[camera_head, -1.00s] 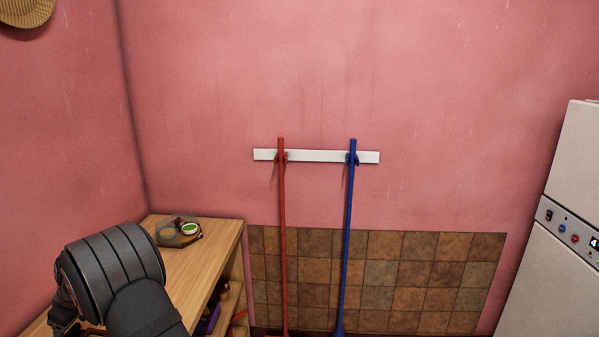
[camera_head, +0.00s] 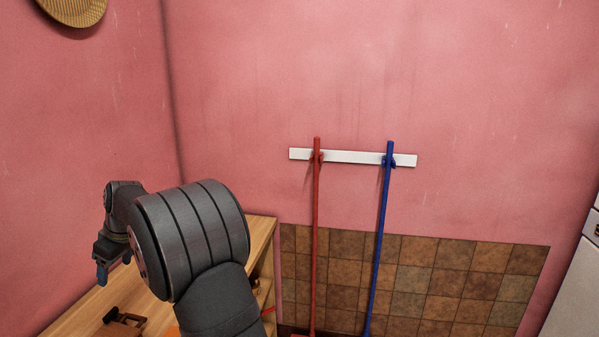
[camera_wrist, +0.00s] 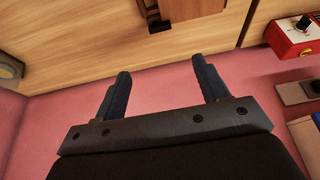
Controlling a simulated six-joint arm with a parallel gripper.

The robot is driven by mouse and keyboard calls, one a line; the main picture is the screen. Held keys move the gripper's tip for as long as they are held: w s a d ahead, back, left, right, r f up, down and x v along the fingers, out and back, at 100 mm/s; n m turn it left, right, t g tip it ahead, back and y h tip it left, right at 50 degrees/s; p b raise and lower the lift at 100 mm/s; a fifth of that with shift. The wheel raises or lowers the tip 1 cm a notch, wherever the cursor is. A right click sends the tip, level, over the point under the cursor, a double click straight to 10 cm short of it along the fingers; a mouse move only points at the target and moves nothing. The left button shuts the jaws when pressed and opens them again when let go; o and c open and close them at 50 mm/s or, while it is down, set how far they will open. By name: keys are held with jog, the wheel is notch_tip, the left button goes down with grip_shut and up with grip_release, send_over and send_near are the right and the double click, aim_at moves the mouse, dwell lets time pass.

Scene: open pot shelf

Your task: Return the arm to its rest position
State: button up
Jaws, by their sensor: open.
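My gripper (camera_wrist: 163,88) is open in the wrist view. Its two dark fingers stand apart with nothing between them. In the head view my gripper (camera_head: 102,272) is small and partly seen at the left, in front of the pink wall and above the wooden shelf unit (camera_head: 262,235). My dark grey arm covers part of the shelf top in that view.
A red pole (camera_head: 316,230) and a blue pole (camera_head: 381,230) hang from a white rail (camera_head: 350,157). Brown tiles (camera_head: 440,280) cover the lower wall. A brown object (camera_head: 120,322) lies on the shelf top. A red box (camera_wrist: 292,38) shows at the wrist view's right.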

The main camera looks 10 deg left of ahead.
aim_at(109, 312)
jog(key=x, duration=1.7)
jog(key=shift+s+r, duration=0.1)
jog(key=shift+a+f, duration=0.2)
jog(key=shift+m, duration=0.5)
jog(key=shift+s+a+m+t, duration=0.1)
jog(key=shift+m+t, duration=0.7)
jog(key=shift+m, duration=0.8)
jog(key=shift+r, duration=0.25)
jog(key=d+r+m, duration=0.1)
jog(key=d+r, duration=0.2)
jog(key=r, duration=0.4)
jog(key=s+d+r+m+g, duration=0.1)
jog(key=d+r, duration=0.2)
jog(key=r, duration=0.4)
jog(key=shift+s+m+h, duration=0.25)
jog(key=shift+m+h, duration=0.05)
jog(key=shift+m, duration=0.1)
